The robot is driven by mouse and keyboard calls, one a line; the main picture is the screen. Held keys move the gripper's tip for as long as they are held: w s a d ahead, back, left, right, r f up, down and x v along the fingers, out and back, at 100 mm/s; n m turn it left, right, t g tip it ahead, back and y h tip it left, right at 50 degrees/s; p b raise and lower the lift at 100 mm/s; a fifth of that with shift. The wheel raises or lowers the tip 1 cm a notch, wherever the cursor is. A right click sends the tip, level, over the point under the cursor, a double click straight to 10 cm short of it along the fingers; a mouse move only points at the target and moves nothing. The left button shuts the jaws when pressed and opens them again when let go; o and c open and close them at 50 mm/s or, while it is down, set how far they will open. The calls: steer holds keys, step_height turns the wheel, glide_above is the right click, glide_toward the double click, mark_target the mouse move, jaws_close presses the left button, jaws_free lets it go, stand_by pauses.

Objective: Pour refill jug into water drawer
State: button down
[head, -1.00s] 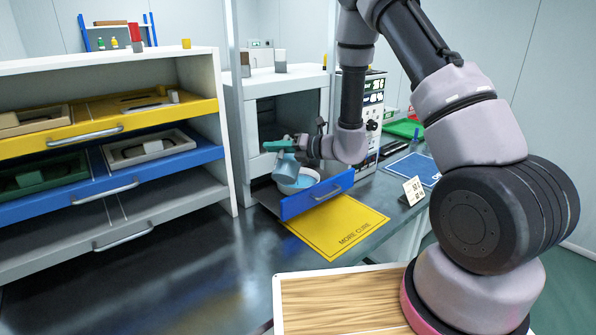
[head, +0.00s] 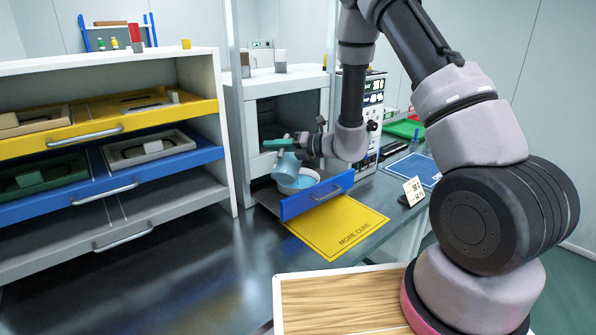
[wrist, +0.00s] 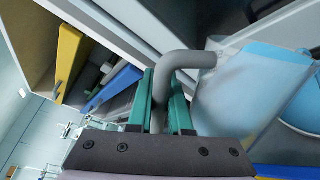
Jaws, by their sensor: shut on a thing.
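My gripper (head: 280,142) has teal fingers and is shut on the grey handle of the refill jug (head: 286,169). In the wrist view the handle (wrist: 184,62) passes between the fingers (wrist: 160,105), and the translucent pale-blue jug body (wrist: 235,90) shows to the right. The jug is over the open, blue-fronted water drawer (head: 318,195), at the left of a white round basin (head: 312,183) with blue liquid in it. The basin's blue contents also show at the right edge of the wrist view (wrist: 303,100). I cannot make out any stream of liquid from the jug.
The drawer juts from a white cabinet (head: 284,92) above a yellow mat (head: 335,225). Drawers with yellow and blue fronts stand open in a shelf unit (head: 225,130) on the left. A small sign (head: 413,190) stands right of the mat. The dark countertop at front left is clear.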

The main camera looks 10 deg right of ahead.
steer(key=shift+w+r, duration=0.2)
steer(key=shift+r, duration=0.05)
stand_by(0.9)
steer(key=shift+s+a+f+n, duration=0.1)
steer(key=shift+s+f+n, duration=0.2)
steer(key=shift+f, duration=0.3)
steer(key=shift+s+a+f+n, duration=0.1)
steer(key=shift+s+f+n, duration=0.1)
steer(key=shift+s+f, duration=0.25)
steer(key=s+a+f+n+t+y, duration=0.1)
steer(key=s+a+f+n+t, duration=0.1)
steer(key=s+f+n, duration=0.3)
steer(key=shift+s+a+f+n, duration=0.35)
steer(key=shift+s+n, duration=0.4)
steer(key=shift+n, duration=1.25)
steer(key=shift+r, duration=0.1)
